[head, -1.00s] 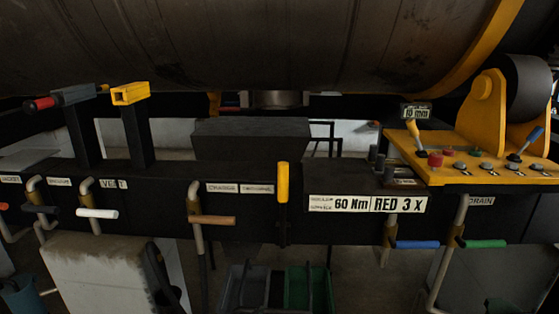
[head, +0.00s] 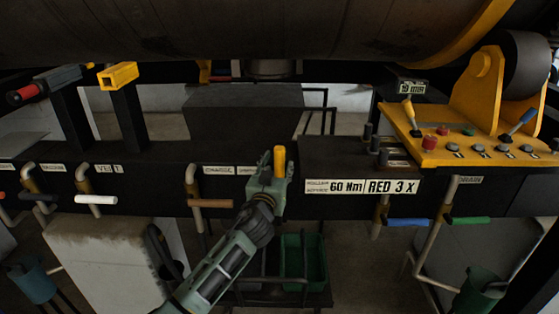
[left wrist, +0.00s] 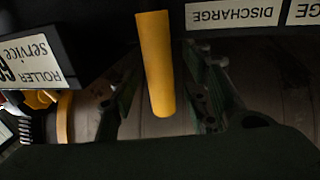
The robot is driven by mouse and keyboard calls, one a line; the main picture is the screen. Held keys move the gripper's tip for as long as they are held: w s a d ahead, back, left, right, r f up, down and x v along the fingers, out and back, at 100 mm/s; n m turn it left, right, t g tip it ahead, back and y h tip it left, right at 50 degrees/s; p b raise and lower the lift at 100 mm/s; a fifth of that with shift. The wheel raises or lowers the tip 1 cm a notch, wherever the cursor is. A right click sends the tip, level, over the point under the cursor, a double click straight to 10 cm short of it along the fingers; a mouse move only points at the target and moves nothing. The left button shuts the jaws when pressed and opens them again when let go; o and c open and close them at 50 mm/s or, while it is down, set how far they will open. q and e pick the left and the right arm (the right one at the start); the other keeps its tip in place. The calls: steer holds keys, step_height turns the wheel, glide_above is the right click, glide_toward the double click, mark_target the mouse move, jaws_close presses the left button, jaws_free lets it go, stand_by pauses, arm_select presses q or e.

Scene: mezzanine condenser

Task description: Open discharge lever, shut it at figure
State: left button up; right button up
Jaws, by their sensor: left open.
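The discharge lever is an upright yellow handle (head: 279,160) on the dark front beam, right of the small DISCHARGE label. It also shows in the left wrist view (left wrist: 155,65), beside the DISCHARGE label (left wrist: 234,14). My left gripper (head: 268,178) is at the lever and hides its lower part. In the left wrist view my left gripper (left wrist: 163,100) is open, with one finger on each side of the handle and gaps visible. A small sign with a figure in mm (head: 413,87) stands at the yellow panel. My right gripper is not in view.
A white handle (head: 96,200) and a brown handle (head: 211,203) stick out to the left. Blue (head: 408,222) and green (head: 467,220) handles are to the right. The yellow control panel (head: 430,150) has buttons and small levers. A large drum (head: 240,35) hangs above.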

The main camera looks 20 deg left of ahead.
arm_select(q)
steer(key=shift+w, duration=1.2)
steer(key=shift+a, duration=0.1)
jaws_close()
